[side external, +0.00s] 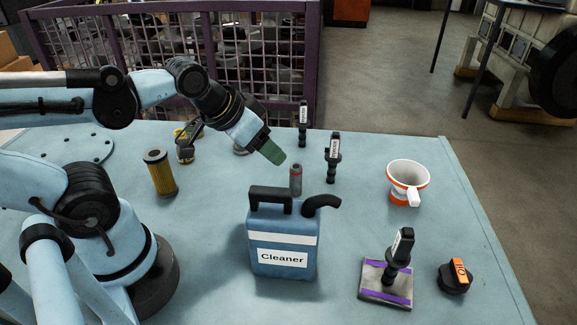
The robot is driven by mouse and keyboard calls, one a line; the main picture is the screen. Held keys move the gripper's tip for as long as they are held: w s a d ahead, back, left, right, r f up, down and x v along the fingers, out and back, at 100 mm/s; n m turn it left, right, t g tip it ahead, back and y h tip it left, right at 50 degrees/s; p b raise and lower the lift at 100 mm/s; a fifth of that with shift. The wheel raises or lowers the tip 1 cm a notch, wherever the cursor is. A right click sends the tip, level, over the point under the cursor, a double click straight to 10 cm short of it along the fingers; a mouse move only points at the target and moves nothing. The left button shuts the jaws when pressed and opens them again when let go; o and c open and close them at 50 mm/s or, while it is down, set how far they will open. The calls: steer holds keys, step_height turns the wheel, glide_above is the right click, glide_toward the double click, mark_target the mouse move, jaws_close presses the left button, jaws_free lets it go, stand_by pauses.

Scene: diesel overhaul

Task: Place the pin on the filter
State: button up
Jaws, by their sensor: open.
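The filter (160,175), a yellow cylinder with a dark top, stands upright on the left of the table. My gripper (275,154) has green fingers and is angled down to the right. It is open, with nothing visible in it, just above and left of the grey cylinder, and appears apart from it. The gap between the fingers is hard to see from here.
The blue cleaner jug (283,250) stands in front of the grey cylinder. Black labelled parts stand behind (303,125), to its right (333,158) and on a purple-striped block (386,286). A white-orange cup (408,180) and black oil cap (455,280) are right. A purple cage (180,50) borders the back.

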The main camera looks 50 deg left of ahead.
steer(key=m+g, duration=0.4)
steer(key=g, duration=0.2)
glide_toward(296, 166)
steer(key=shift+w+a+f, duration=0.1)
steer(key=shift+w+a, duration=0.2)
steer(key=shift+w+f+g, duration=0.2)
steer(key=shift+w+g, duration=0.15)
steer(key=shift+g, duration=0.15)
step_height(296, 166, down, 7)
steer(key=shift+r, duration=0.1)
steer(key=shift+s+d+f, duration=0.1)
steer(key=shift+d+f, duration=0.05)
steer(key=shift+f, duration=1.2)
steer(key=shift+s+d+f, duration=0.1)
steer(key=shift+d+f, duration=0.05)
steer(key=shift+f, duration=1.2)
jaws_close()
